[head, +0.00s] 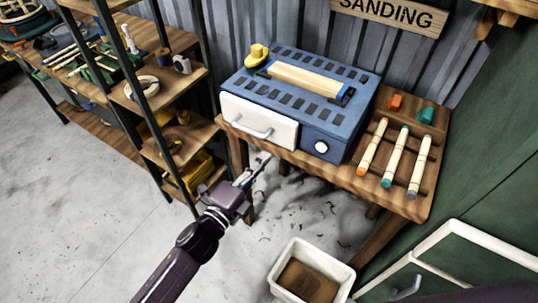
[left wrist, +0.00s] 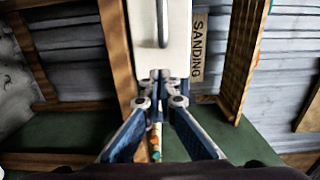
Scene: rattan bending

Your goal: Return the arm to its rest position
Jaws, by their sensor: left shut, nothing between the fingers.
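My left arm reaches in from the bottom of the head view. Its gripper (head: 262,160) is shut and empty, in front of the workbench and just below the blue box's white drawer front (head: 275,129). In the left wrist view the fingertips (left wrist: 160,75) are together, below the metal handle (left wrist: 163,25) on the white drawer front (left wrist: 180,40). The handle (head: 245,127) also shows in the head view, apart from the gripper. The drawer front looks closed against the box. My right gripper is not in view.
A blue slotted box (head: 330,115) stands on the wooden bench (head: 420,205), beside several banded sticks (head: 397,157). A white bin (head: 337,265) stands on the floor below. A shelf rack (head: 205,130) is close on the left. Open floor (head: 70,210) lies at the lower left.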

